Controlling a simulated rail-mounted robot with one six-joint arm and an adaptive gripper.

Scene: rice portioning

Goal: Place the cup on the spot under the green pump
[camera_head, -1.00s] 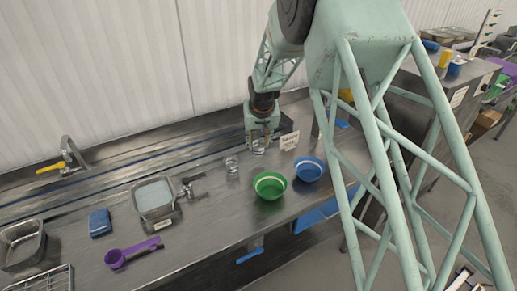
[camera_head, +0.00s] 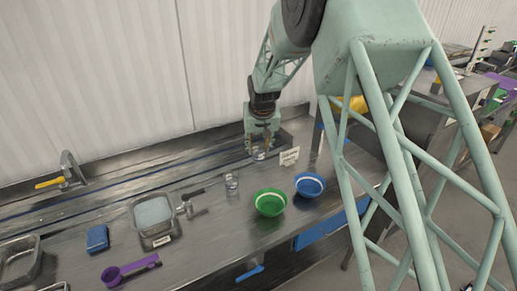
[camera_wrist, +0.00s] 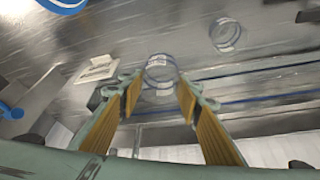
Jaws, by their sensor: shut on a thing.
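My gripper (camera_head: 260,142) is shut on a clear cup (camera_head: 258,154) near the back of the steel counter. In the wrist view the held cup (camera_wrist: 161,70) shows between the two yellow-padded fingertips (camera_wrist: 158,92). I cannot tell exactly how high the cup is above the counter. A second clear cup (camera_head: 231,184) stands apart on the counter, in front and to the left; it also shows in the wrist view (camera_wrist: 226,33). I cannot make out a green pump or the spot under it in these frames.
A green bowl (camera_head: 270,212) and a blue bowl (camera_head: 310,193) stand near the front edge. A small white sign (camera_head: 289,156) is right of my gripper. A metal pan (camera_head: 153,236), a blue sponge (camera_head: 97,239) and a purple scoop (camera_head: 112,276) lie left.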

